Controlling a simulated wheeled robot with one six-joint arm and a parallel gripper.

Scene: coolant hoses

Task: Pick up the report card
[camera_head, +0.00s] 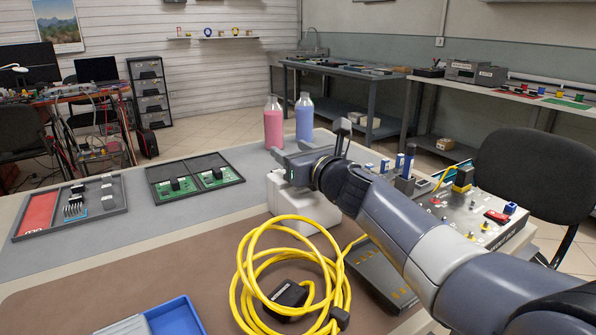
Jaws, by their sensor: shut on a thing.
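My gripper (312,143) is at the middle of the view, above the far part of the bench and just above a white block-like object (298,208). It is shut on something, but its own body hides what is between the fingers. I cannot make out a report card anywhere in this view. A pink bottle (273,124) and a blue bottle (304,118) stand behind the gripper.
A coiled yellow cable (246,262) lies in front. A blue tray (176,317) is at the bottom. Black trays with boards (215,178) and parts (118,190) lie left. A control panel (480,215) and a black chair (540,165) are right. The brown mat (130,270) has free room.

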